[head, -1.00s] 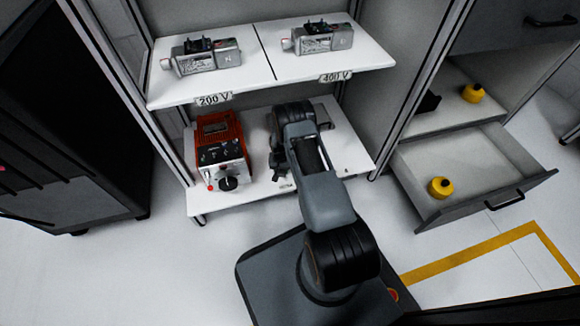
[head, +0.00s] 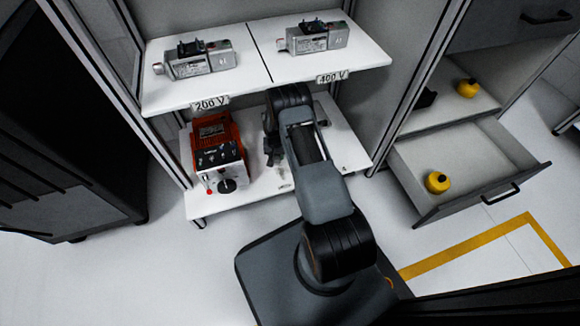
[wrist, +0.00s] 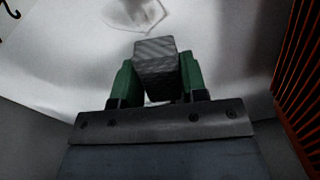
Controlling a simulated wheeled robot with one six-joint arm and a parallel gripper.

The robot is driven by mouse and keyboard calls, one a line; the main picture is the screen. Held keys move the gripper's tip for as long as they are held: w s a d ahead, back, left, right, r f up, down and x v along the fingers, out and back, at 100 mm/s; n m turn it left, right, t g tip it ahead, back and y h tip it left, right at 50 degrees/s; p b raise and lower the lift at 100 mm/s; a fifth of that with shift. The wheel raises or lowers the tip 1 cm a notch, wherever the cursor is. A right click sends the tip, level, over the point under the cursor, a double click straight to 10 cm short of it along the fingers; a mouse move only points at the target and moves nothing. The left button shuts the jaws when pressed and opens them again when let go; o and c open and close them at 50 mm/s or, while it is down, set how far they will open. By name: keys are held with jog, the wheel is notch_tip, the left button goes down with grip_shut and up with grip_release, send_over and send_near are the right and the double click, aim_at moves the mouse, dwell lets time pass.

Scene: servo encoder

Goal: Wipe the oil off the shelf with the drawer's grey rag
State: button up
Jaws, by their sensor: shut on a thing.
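My gripper (wrist: 158,82) is shut on the grey rag (wrist: 156,58), a folded, textured block between its green fingers. In the head view my gripper (head: 272,150) is low over the lower white shelf (head: 345,130), right of the orange device, and the rag cannot be made out there. In the wrist view a faint, glossy greyish patch (wrist: 132,14), which looks like the oil, lies on the white shelf just beyond the rag. I cannot tell whether the rag touches the shelf. The grey drawer (head: 440,206) stands open at right with no rag visible in it.
The orange device (head: 215,148) stands close left of my gripper; its ribbed side is at right in the wrist view (wrist: 302,75). The upper shelf (head: 255,75) with two grey servo units overhangs the arm. A yellow bottle (head: 438,183) is in the drawer, another (head: 467,88) above it.

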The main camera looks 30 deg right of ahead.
jog(key=shift+r+p, duration=0.55)
jog(key=shift+r, duration=0.7)
